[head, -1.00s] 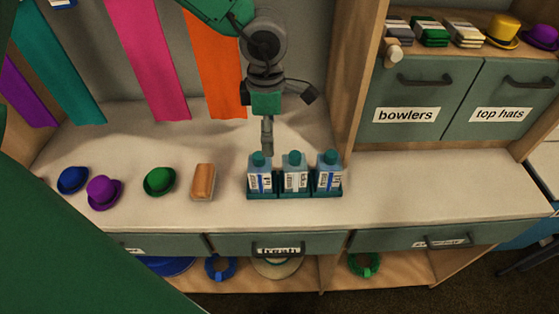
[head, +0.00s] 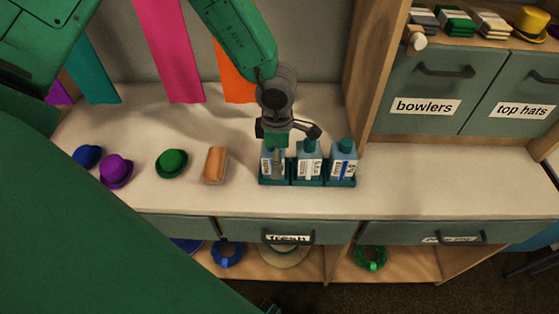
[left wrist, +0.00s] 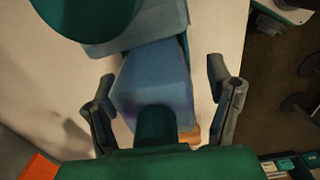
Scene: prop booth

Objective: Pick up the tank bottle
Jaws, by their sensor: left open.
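Three blue bottles with teal caps stand upright in a teal rack on the counter: a left bottle (head: 266,164), a middle bottle (head: 309,163) and a right bottle (head: 343,163). Their labels are too small to read, so I cannot tell which is the tank bottle. My left gripper (head: 277,160) points down at the left bottle and partly hides it. In the left wrist view, the open fingers (left wrist: 164,100) stand on either side of a blue bottle (left wrist: 155,80), with gaps on both sides. My right gripper is not in view.
The rack (head: 308,182) is near the counter's front edge. An orange-brown block (head: 215,165) and a green hat (head: 172,163) lie to its left, with purple (head: 116,171) and blue hats (head: 87,157) beyond. The counter (head: 440,180) to the right is clear.

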